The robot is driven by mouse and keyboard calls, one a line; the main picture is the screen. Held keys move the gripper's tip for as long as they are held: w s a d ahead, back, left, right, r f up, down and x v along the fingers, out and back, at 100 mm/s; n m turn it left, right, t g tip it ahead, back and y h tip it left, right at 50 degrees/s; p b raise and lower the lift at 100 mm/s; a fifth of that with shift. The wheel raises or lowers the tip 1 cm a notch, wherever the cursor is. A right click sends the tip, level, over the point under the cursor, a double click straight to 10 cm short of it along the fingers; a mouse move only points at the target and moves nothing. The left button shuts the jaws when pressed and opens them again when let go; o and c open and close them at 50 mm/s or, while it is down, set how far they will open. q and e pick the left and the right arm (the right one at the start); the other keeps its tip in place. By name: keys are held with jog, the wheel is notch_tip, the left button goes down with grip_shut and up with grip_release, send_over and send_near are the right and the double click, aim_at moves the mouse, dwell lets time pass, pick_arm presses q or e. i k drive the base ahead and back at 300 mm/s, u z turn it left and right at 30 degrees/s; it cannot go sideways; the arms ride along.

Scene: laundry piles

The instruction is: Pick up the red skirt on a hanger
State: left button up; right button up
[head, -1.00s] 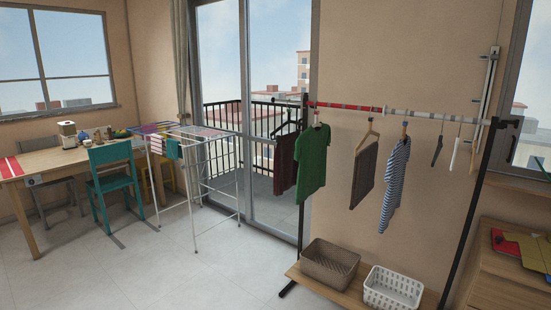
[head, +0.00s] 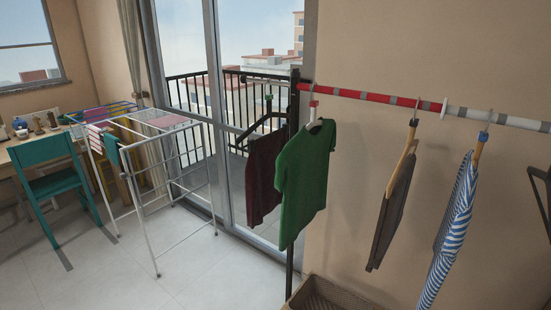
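A dark maroon garment (head: 264,176), the only red-toned one, hangs at the left end of the clothes rack in the head view. It is partly covered on its right by a green T-shirt (head: 304,182). Its hanger (head: 268,101) shows above it; I cannot tell its exact cut. No gripper touches it. My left gripper is out of view.
The red and white rail (head: 372,95) also carries a brown garment (head: 392,212) and a blue striped shirt (head: 452,228). A brown basket (head: 330,296) stands below. A white drying rack (head: 172,190) and teal chair (head: 52,178) stand left. Floor between is clear.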

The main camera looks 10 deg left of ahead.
aim_at(262, 197)
jog(key=i, duration=1.2)
jog(key=z, duration=0.15)
